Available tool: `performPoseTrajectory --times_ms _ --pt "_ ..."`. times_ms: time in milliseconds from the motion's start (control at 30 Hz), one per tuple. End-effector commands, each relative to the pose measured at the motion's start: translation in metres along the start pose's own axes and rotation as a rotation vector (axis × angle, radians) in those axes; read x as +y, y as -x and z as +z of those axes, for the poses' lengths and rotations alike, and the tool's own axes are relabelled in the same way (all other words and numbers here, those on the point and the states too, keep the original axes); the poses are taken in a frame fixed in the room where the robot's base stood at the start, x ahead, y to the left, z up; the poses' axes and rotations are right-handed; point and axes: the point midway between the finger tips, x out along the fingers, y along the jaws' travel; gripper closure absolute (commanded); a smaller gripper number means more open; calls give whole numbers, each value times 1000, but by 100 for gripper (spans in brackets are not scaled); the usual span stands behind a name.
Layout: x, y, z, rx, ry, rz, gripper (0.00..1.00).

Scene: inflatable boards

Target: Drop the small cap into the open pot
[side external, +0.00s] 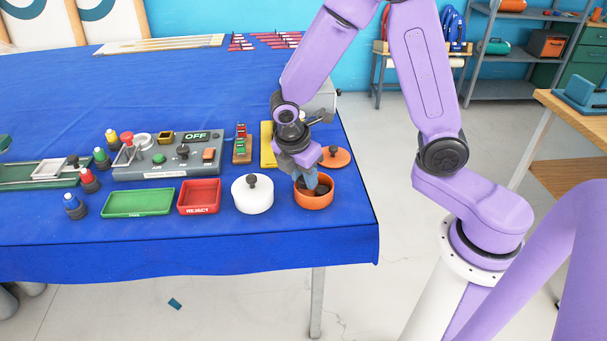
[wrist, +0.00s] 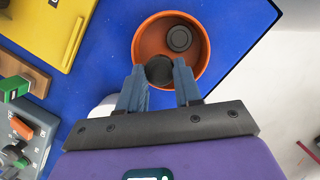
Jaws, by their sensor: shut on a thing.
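The open orange pot (side external: 313,203) stands near the front right corner of the blue table. It also shows in the wrist view (wrist: 140,45), its mouth facing the camera. My gripper (side external: 312,186) is over the pot, fingers pointing down at its mouth. In the wrist view my gripper (wrist: 158,66) is shut on a small dark round cap (wrist: 158,72), which overlaps the near rim side of the pot. A second dark round cap (wrist: 179,38) lies inside the pot. How far the fingertips are below the rim is hard to tell.
A white pot (side external: 252,197) with a black knob stands left of the orange pot. An orange lid (side external: 340,160) lies behind it. Red (side external: 199,196) and green (side external: 138,203) trays and a grey control box (side external: 167,158) are further left. The table edge is close on the right.

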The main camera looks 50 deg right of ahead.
Motion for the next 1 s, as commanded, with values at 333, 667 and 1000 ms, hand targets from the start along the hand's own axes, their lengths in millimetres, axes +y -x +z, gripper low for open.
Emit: performPoseTrajectory --times_ms 333,667,1000 --pt "0 0 0 0 0 0 94" --pt "0 0 0 0 0 0 94" --pt "0 0 0 0 0 0 36"
